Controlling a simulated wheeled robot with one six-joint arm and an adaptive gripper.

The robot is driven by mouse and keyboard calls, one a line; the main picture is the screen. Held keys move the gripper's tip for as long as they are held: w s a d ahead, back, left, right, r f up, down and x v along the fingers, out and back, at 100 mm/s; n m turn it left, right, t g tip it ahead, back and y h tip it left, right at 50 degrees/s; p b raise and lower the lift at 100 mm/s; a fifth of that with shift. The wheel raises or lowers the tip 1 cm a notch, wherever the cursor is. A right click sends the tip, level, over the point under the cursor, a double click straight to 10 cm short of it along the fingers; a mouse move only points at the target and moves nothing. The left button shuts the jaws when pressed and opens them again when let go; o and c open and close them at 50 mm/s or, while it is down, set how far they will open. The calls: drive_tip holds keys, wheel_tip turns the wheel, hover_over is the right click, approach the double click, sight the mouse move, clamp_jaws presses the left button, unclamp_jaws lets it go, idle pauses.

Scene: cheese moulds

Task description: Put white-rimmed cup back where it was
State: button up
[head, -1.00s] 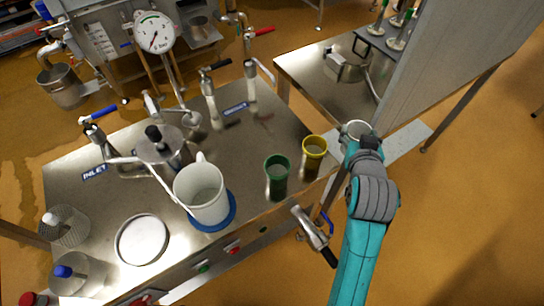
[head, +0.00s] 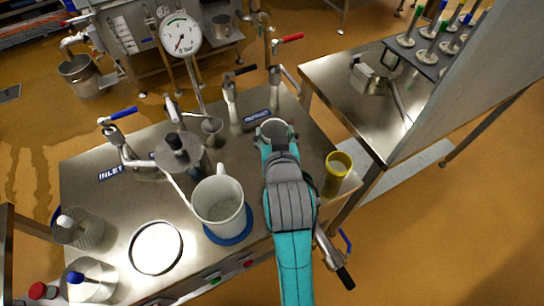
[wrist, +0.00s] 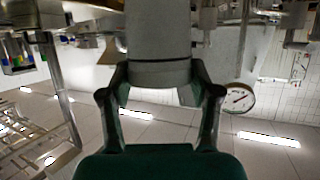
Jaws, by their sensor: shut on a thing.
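The white-rimmed cup (head: 274,124) shows as a pale ring with a greyish inside, at the far end of my arm in the head view. My gripper (head: 275,138) is shut on it, over the steel table's right part. In the wrist view the cup is a grey cylinder (wrist: 158,35) between the two dark fingers of my gripper (wrist: 159,88). The head view does not show whether the cup's base touches the table. A yellow-rimmed cup (head: 336,174) stands to the right of my arm, near the table's right edge. The green cup is not visible now.
A white jug (head: 219,204) on a blue mat (head: 232,238) stands left of my arm. Steel valves with handles (head: 231,98) rise behind the cup. A white round plate (head: 156,247) lies at front left. A grey panel (head: 455,85) stands at right.

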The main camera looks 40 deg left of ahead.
wheel_tip(320, 180, down, 8)
drive_tip(key=shift+f, duration=0.1)
idle(0.4)
drive_tip(key=o, duration=1.2)
drive_tip(key=shift+f, duration=0.1)
drive_tip(key=shift+o, duration=0.2)
drive_tip(key=shift+d+r, duration=0.1)
drive_tip(key=shift+r, duration=0.15)
drive_tip(key=v, duration=1.1)
drive_tip(key=shift+s+d, duration=0.3)
drive_tip(key=shift+s, duration=0.05)
